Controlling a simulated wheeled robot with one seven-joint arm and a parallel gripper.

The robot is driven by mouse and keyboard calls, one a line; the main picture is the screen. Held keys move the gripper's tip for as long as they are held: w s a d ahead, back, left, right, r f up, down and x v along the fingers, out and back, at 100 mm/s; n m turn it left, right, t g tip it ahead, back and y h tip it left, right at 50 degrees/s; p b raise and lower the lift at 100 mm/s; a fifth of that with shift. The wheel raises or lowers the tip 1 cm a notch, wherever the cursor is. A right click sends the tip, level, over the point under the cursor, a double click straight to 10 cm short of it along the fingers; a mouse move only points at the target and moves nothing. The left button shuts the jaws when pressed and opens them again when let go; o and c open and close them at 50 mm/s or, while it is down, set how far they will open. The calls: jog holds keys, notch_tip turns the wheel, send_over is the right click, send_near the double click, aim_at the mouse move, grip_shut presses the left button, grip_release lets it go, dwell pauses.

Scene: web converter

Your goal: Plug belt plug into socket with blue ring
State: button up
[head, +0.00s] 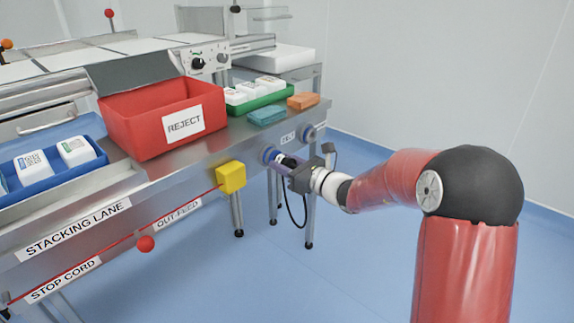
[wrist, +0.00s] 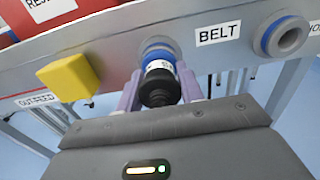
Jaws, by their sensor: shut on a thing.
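My gripper (head: 284,163) is at the front face of the machine. Its two pale purple fingers (wrist: 160,90) are shut on the belt plug (wrist: 158,88), which has a black ribbed back and a white printed band. The plug's front end points into a round socket (wrist: 157,48) with a blue ring, left of the BELT label (wrist: 217,33). That socket also shows in the head view (head: 268,154). The plug meets the socket mouth, but its body hides how deep it sits. A second socket (wrist: 284,37), also blue-ringed, is empty right of the label.
A yellow block (head: 231,177) sticks out from the front face left of the socket, with a red stop cord running from it. A black cable (head: 291,208) hangs below my gripper. A red REJECT bin (head: 150,105) stands on the top. The floor at the right is clear.

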jog(key=shift+w+a, duration=0.1)
jog(key=shift+a, duration=0.05)
jog(key=o, duration=1.3)
jog(key=v, duration=0.8)
jog(key=s+a+r+n+g+h+p, duration=0.15)
jog(key=s+n+g, duration=0.25)
jog(key=s+n, duration=0.4)
jog(key=s+a+r+n+g+h+p, duration=0.1)
jog(key=s+r+n+g+h, duration=0.15)
jog(key=s+n, duration=0.55)
jog(key=s+d+r+n+t+h+p, duration=0.1)
jog(key=s+d+n+h+p, duration=0.2)
jog(key=s+d+n+h, duration=0.6)
jog(key=s+d+h, duration=0.1)
jog(key=s+d, duration=0.6)
jog(key=d, duration=0.1)
jog(key=shift+s+n, duration=0.3)
